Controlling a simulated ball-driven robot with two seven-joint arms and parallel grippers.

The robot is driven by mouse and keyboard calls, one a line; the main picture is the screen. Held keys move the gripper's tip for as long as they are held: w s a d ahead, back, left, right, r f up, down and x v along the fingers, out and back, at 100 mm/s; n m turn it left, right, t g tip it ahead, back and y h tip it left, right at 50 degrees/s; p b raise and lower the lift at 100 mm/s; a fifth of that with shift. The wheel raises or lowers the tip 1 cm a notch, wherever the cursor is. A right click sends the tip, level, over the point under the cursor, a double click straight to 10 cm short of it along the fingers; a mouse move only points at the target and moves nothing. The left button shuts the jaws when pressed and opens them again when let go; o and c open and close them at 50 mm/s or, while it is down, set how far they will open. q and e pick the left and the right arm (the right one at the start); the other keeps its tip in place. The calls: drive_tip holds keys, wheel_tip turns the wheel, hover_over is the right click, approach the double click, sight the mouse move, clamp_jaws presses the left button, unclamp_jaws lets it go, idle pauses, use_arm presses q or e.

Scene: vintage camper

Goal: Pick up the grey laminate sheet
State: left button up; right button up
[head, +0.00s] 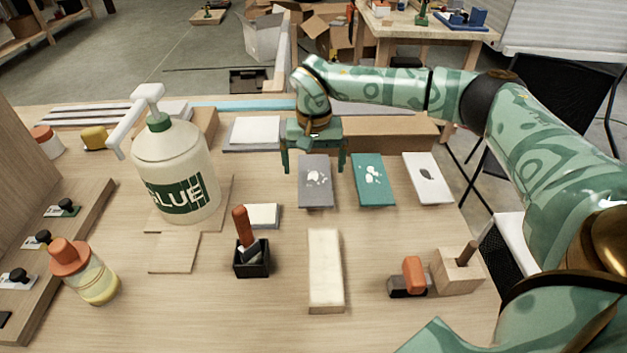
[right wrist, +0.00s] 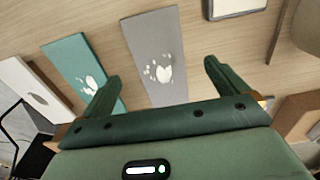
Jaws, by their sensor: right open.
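The grey laminate sheet (head: 316,190) lies flat on the wooden bench, with white splotches on its face. It also shows in the right wrist view (right wrist: 155,50), beyond and between my fingertips. My right gripper (head: 314,168) is open and empty, above the far end of the grey sheet. Its fingers (right wrist: 158,75) are spread wider than the sheet. From these views I cannot tell the exact height of the fingertips over the sheet. My left gripper is not in view.
A teal sheet (head: 372,187) and a white sheet (head: 427,184) lie to the right. A cream block (head: 325,270) lies in front. A large glue bottle (head: 180,170) stands at left, near a black holder (head: 251,263). A cardboard-brown box (head: 390,133) is behind.

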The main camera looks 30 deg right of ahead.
sight(315, 184)
drive_tip(key=f, duration=0.3)
drive_tip(key=f+b, duration=0.1)
drive_tip(key=shift+d+f, duration=0.25)
drive_tip(key=shift+f, duration=0.05)
drive_tip(key=shift+a+f, duration=0.1)
drive_tip(key=shift+f, duration=0.2)
drive_tip(key=shift+c, duration=0.4)
drive_tip(key=c, duration=1)
drive_tip(key=shift+r, duration=0.2)
